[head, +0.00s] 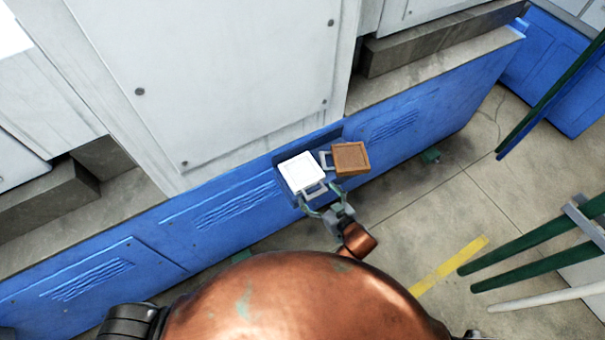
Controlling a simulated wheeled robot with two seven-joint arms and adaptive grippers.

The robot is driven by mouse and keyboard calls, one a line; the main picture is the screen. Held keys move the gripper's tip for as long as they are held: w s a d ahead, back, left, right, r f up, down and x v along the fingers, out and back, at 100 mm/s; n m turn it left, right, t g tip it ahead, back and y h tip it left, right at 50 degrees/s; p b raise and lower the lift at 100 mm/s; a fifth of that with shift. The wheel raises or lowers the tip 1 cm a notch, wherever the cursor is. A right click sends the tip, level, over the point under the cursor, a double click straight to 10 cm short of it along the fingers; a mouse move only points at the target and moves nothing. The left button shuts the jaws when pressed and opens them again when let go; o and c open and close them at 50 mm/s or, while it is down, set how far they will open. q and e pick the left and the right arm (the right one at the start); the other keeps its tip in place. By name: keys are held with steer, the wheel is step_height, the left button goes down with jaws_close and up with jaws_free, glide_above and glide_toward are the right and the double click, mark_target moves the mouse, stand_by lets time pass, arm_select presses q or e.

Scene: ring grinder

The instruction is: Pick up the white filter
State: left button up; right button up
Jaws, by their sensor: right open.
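The white filter (301,170) is a square white block with a grey loop handle on its near side. It sits in a blue recess at the side of the blue machine base. A brown filter (351,159) with a similar grey handle on its left side lies just right of it. My right gripper (321,198) is open, with its fingers spread at the white filter's handle. I cannot tell whether the fingers touch the handle. My left gripper is not in view.
The blue machine base (440,95) with its tall white cabinet (215,75) stands behind the filters. Green bars (530,236) stand at the right edge.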

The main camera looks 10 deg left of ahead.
steer(key=shift+r, duration=0.1)
steer(key=c, duration=1.9)
